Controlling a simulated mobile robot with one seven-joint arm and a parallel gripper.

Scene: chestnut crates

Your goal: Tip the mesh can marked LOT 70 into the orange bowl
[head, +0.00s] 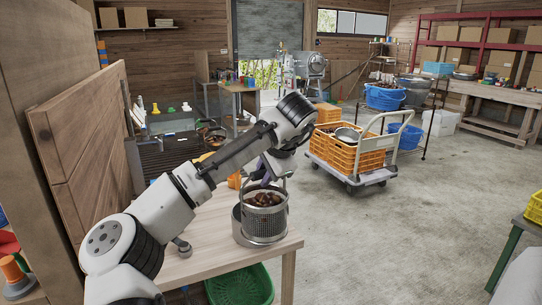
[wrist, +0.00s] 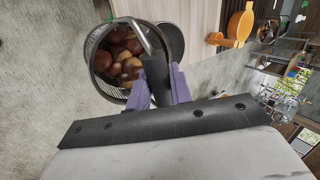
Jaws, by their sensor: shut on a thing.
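A metal mesh can (head: 264,217) full of brown chestnuts is upright at the right edge of the wooden table (head: 215,250). Its marking cannot be read. In the wrist view the mesh can (wrist: 96,72) shows its open top and the chestnuts inside. My gripper (wrist: 160,88), with purple fingers, is shut on its raised handle (wrist: 150,42), above the rim. Whether the can touches the table I cannot tell. An orange bowl (wrist: 240,24) shows in the wrist view; in the head view an orange piece (head: 235,181) is mostly hidden behind my arm.
A grey metal container (head: 237,224) stands close behind the can, partly hidden. A green basket (head: 241,285) is below the table. A trolley (head: 355,180) with orange crates (head: 345,150) stands beyond on the floor. A wooden panel (head: 85,140) rises at left. Open concrete floor lies right.

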